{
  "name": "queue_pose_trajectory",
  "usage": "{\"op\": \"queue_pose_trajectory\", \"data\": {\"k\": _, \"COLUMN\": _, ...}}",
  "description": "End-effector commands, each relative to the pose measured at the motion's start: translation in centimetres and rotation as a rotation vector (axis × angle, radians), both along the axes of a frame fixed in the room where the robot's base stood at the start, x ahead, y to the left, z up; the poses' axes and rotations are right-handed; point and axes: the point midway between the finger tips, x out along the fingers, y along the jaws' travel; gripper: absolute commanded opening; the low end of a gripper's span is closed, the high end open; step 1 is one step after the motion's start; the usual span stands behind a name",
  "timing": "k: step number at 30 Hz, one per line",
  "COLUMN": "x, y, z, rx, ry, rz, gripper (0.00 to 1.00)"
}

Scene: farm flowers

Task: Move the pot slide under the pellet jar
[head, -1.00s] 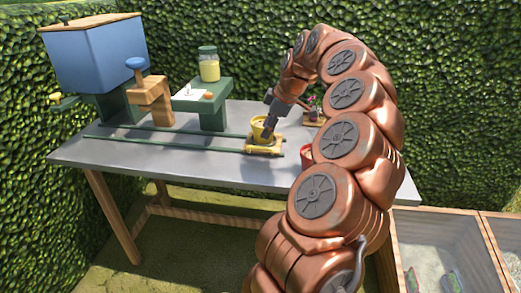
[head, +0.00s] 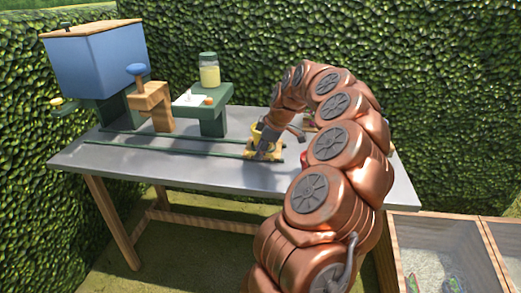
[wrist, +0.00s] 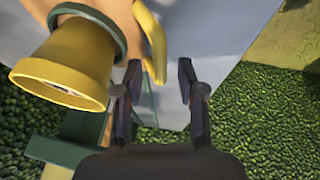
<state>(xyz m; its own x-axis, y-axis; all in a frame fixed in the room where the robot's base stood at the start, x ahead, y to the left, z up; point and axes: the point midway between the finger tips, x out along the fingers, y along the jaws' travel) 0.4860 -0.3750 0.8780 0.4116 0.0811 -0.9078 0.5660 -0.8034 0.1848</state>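The yellow pot slide (head: 277,155) sits on the green rails toward their right end, with a yellow pot (head: 256,132) on it. The pellet jar (head: 209,72), clear with a green lid and pale yellow contents, stands on a green stand to the left and farther back. My gripper (head: 264,147) is low at the slide and hides part of it and the pot. In the wrist view my gripper (wrist: 160,75) is open, its fingers apart. A curved yellow piece (wrist: 150,40) lies by the left fingertip, and a yellow flared rim (wrist: 60,75) is at left. Contact cannot be told.
The green rails (head: 170,146) run left along the grey table (head: 130,168). A wooden block with a blue knob (head: 137,69) and a blue box (head: 95,60) stand at the left. The green stand (head: 213,113) is beside the rails. Wooden-framed bins (head: 440,235) are at lower right.

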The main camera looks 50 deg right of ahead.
Motion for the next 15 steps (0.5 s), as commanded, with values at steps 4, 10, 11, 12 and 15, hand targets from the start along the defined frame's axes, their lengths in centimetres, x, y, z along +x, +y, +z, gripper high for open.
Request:
{"op": "queue_pose_trajectory", "data": {"k": 4, "x": -0.01, "y": 0.01, "z": 0.01, "rx": 0.0, "ry": 0.0, "rz": 0.0, "gripper": 0.3}}
{"op": "queue_pose_trajectory", "data": {"k": 10, "x": -0.01, "y": 0.01, "z": 0.01, "rx": 0.001, "ry": 0.001, "rz": 0.0, "gripper": 0.09}}
{"op": "queue_pose_trajectory", "data": {"k": 11, "x": -0.01, "y": 0.01, "z": 0.01, "rx": 0.001, "ry": 0.001, "rz": 0.0, "gripper": 0.06}}
{"op": "queue_pose_trajectory", "data": {"k": 12, "x": -0.02, "y": 0.02, "z": 0.01, "rx": 0.001, "ry": 0.001, "rz": 0.0, "gripper": 0.02}}
{"op": "queue_pose_trajectory", "data": {"k": 15, "x": -0.02, "y": 0.02, "z": 0.01, "rx": 0.001, "ry": 0.001, "rz": 0.0, "gripper": 0.0}}
